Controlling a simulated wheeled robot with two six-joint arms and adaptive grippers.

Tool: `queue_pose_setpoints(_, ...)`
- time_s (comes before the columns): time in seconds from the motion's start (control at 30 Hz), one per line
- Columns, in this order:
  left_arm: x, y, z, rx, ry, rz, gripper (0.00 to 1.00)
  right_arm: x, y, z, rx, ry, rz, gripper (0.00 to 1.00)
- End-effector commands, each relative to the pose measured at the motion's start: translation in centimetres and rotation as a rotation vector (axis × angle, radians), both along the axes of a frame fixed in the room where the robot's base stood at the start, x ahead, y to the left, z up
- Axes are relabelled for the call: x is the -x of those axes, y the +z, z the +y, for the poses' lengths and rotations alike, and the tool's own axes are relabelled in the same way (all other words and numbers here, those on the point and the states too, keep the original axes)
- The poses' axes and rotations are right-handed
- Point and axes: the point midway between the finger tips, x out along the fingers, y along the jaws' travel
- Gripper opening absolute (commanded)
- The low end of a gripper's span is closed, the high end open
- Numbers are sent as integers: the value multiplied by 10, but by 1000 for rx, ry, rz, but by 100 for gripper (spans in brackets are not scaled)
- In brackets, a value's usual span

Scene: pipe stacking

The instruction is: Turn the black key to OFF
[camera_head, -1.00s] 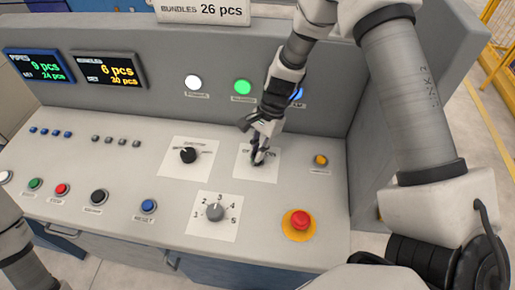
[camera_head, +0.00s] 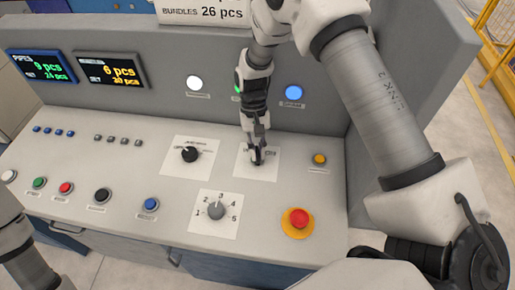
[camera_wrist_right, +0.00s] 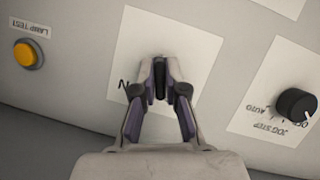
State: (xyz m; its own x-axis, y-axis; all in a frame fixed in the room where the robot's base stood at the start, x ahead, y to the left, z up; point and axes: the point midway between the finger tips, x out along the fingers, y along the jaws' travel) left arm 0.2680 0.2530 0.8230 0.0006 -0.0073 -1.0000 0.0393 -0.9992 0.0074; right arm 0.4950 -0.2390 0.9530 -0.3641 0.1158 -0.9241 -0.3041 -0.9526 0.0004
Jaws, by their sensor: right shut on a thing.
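The black key (camera_wrist_right: 160,80) stands on a white label plate (camera_head: 269,171) on the sloping control panel. In the right wrist view it shows as a dark upright piece between the fingertips. My right gripper (camera_head: 256,154) reaches down onto the plate; it also shows in the right wrist view (camera_wrist_right: 160,92), shut on the key from both sides. The gripper hides most of the key and part of the label, so the key's exact setting cannot be read. My left arm shows at the lower left edge of the head view, but its gripper is out of view.
A black selector knob (camera_head: 190,154) sits left of the key plate, and a yellow lamp-test button (camera_head: 319,159) right of it. A grey numbered dial (camera_head: 216,210) and a red emergency button (camera_head: 298,218) are nearer. Lit lamps line the upright back panel.

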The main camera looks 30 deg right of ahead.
Motion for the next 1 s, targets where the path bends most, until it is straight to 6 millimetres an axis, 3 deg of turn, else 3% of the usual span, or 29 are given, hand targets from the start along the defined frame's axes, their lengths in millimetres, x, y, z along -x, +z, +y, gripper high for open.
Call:
queue_pose_setpoints(0.5, 0, 5, 0, 0, 0, 0, 72, 2, -2, 0, -1, 383, 4, 0)
queue_pose_setpoints(1.0, 0, 6, 0, 0, 0, 0, 72, 2, -2, 0, -1, 465, 4, 0)
